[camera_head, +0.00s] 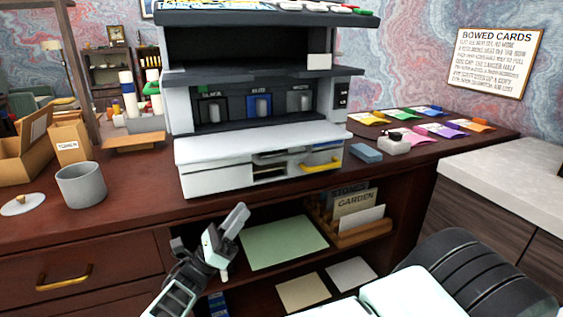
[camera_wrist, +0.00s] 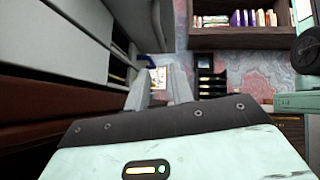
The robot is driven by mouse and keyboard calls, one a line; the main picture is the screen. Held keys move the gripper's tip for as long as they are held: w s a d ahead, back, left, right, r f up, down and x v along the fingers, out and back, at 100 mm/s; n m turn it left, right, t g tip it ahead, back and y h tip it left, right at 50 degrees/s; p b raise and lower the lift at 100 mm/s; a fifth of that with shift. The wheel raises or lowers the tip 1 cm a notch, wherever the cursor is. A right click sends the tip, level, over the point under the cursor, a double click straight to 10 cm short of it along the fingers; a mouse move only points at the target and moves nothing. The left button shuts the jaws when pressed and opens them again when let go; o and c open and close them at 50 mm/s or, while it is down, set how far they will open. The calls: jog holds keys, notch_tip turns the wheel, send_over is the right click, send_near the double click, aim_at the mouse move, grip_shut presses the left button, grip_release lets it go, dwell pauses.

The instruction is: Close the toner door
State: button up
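The printer (camera_head: 182,110) stands on the desk with its front bay exposed, showing a black toner (camera_head: 212,109), a blue toner (camera_head: 262,106) and another labelled unit at right. The toner door appears to be the white panel (camera_head: 255,146) folded down flat below the bay; its hinge is not clear. My gripper (camera_head: 232,243) is in front of the desk, below and in front of the printer, touching nothing visible. In the wrist view my gripper (camera_wrist: 158,86) has a gap between its two pale fingers and nothing in it. Grey printer panels (camera_wrist: 85,55) fill the left side there.
A grey cup (camera_head: 81,185) and a toner box (camera_head: 70,140) stand left of the printer. A blue block (camera_head: 366,153) and coloured cards (camera_head: 437,130) lie to its right. The open shelf below holds a green sheet (camera_head: 283,242) and a card rack (camera_head: 345,228).

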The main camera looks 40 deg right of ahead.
aim_at(284, 157)
jog(key=p+x, duration=0.1)
jog(key=x, duration=1.6)
jog(key=shift+t, duration=0.3)
grip_shut()
